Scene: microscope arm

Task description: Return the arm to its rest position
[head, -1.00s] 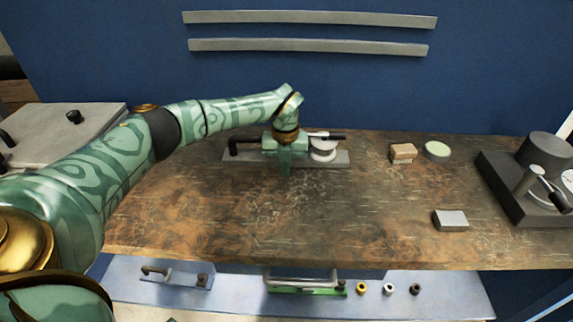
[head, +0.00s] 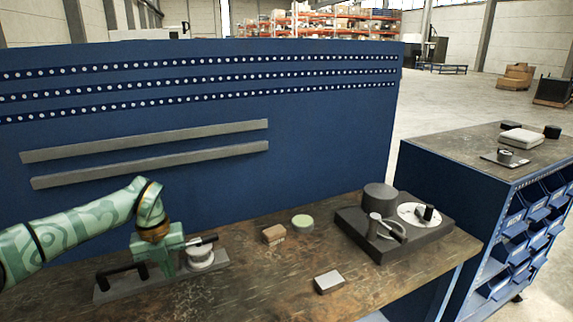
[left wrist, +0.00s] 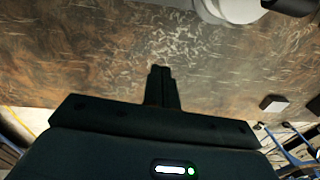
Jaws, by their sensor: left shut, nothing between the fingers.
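My left gripper (head: 168,272) is low over the workbench, in front of a fixture with a grey base plate (head: 112,288). The fixture has a black handle (head: 115,271) on the left and a white round piece (head: 200,257) with a black lever on the right. In the left wrist view, the fingers (left wrist: 161,72) are shut together and empty, with bare bench below. The white piece (left wrist: 235,8) is at the top edge there, apart from the fingertips. A dark device (head: 395,226) with a cylinder, a lever arm and a white dial stands farther right. My right gripper is out of view.
A brown block (head: 273,235), a green-topped disc (head: 302,223) and a grey block (head: 329,282) lie between fixture and dark device. A blue panel (head: 320,130) stands behind the bench. A blue cabinet (head: 430,185) with bins stands at the right.

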